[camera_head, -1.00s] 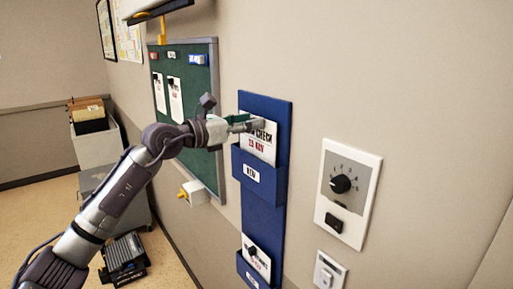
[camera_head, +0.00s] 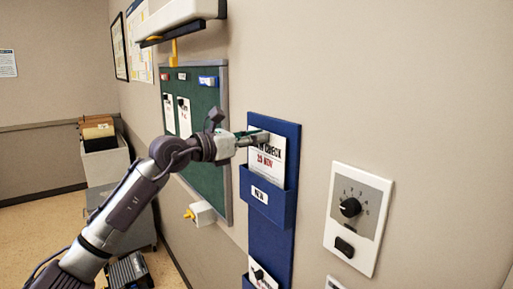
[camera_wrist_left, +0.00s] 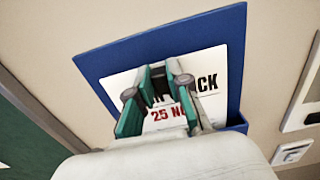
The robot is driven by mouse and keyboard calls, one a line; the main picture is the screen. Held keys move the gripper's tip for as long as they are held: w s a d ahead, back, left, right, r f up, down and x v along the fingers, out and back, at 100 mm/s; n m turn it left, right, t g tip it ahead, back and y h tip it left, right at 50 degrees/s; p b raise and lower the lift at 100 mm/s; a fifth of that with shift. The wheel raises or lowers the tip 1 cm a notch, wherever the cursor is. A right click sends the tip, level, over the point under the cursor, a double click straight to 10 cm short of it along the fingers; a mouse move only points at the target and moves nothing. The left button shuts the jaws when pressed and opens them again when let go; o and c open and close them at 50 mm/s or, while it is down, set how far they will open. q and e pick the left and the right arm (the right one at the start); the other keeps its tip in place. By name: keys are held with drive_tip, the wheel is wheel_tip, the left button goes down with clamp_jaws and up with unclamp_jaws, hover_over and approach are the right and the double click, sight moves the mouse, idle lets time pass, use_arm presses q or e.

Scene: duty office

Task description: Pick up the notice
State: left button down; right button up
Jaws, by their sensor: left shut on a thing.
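The notice (camera_head: 269,153) is a white sheet with black lettering and a red date line. It stands upright in the upper pocket of a blue wall holder (camera_head: 268,232), its lower edge hidden behind the pocket front. It also shows in the left wrist view (camera_wrist_left: 207,88). My left gripper (camera_head: 258,137) reaches in from the left at the notice's upper part. In the left wrist view its green-padded fingers (camera_wrist_left: 159,88) are closed on the sheet and cover part of the lettering. My right gripper is not in view.
A lower pocket holds another sheet (camera_head: 262,276). A dial panel (camera_head: 357,217) is on the wall at right. A green board (camera_head: 207,115) with pinned papers hangs at left, below a white wall unit (camera_head: 182,15). A box of folders (camera_head: 103,160) stands far left.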

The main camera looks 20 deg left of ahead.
use_arm(q)
wheel_tip(320, 180, up, 13)
drive_tip(key=shift+r+b, duration=0.1)
drive_tip(key=shift+b, duration=0.75)
wheel_tip(320, 180, up, 13)
drive_tip(key=shift+r+p, duration=0.1)
drive_tip(key=shift+p, duration=0.4)
